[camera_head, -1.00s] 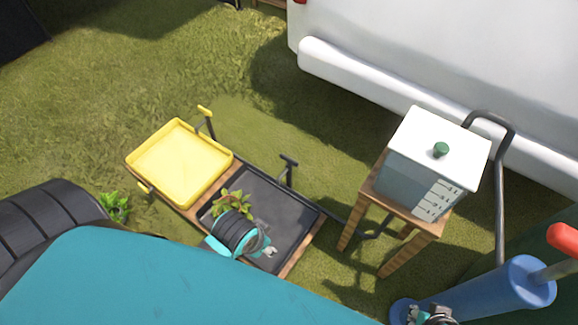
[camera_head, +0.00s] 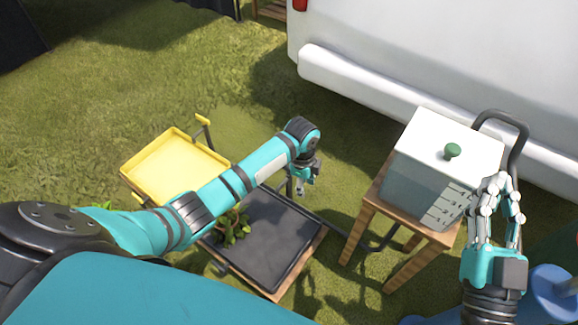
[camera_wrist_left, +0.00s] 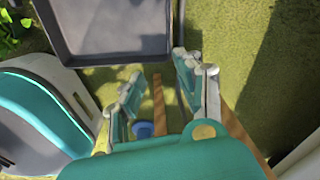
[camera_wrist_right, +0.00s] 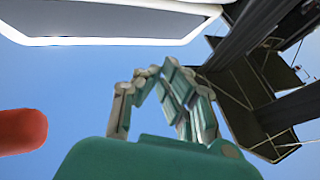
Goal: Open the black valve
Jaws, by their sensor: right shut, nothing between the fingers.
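The black valve (camera_head: 289,187) stands at the far edge of the black tray (camera_head: 280,240) in the head view. It is mostly hidden behind my left gripper (camera_head: 301,188), which hangs right beside it; I cannot tell whether they touch. In the left wrist view, the fingers of my left gripper (camera_wrist_left: 158,68) are apart with nothing held between them, and the black tray (camera_wrist_left: 110,38) lies beyond. My right gripper (camera_head: 497,182) is raised in front of the water tank, with its fingertips together and empty. It also shows shut in the right wrist view (camera_wrist_right: 160,70).
A yellow tray (camera_head: 170,170) with a yellow valve (camera_head: 203,122) is left of the black tray. A tank with a green knob (camera_head: 452,151) stands on a wooden stand (camera_head: 402,243). A blue cylinder (camera_head: 550,297) is at lower right.

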